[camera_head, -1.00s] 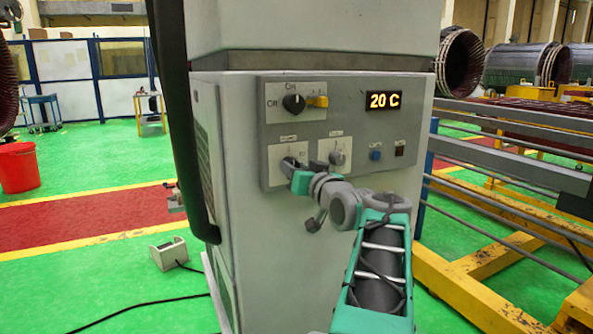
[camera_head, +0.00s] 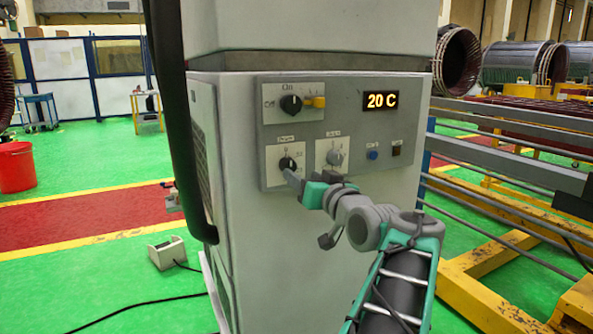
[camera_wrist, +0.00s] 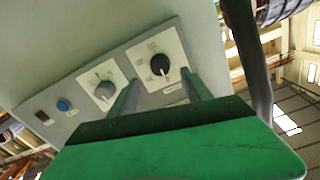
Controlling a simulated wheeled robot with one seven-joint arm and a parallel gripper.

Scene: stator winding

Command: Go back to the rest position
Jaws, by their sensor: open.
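My gripper (camera_head: 315,178) is in front of the lower part of the control panel (camera_head: 348,100) on the grey cabinet. Its fingers are apart and nothing is between them. The upper black switch (camera_head: 291,104) and a display reading 20 C (camera_head: 382,100) are above.
A metal rail frame (camera_head: 500,160) with yellow beams stands close on the right. A thick dark hose (camera_head: 175,110) runs down the cabinet's left side. A small white box (camera_head: 167,252) with a cable lies on the green floor. A red bucket (camera_head: 16,167) stands far left.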

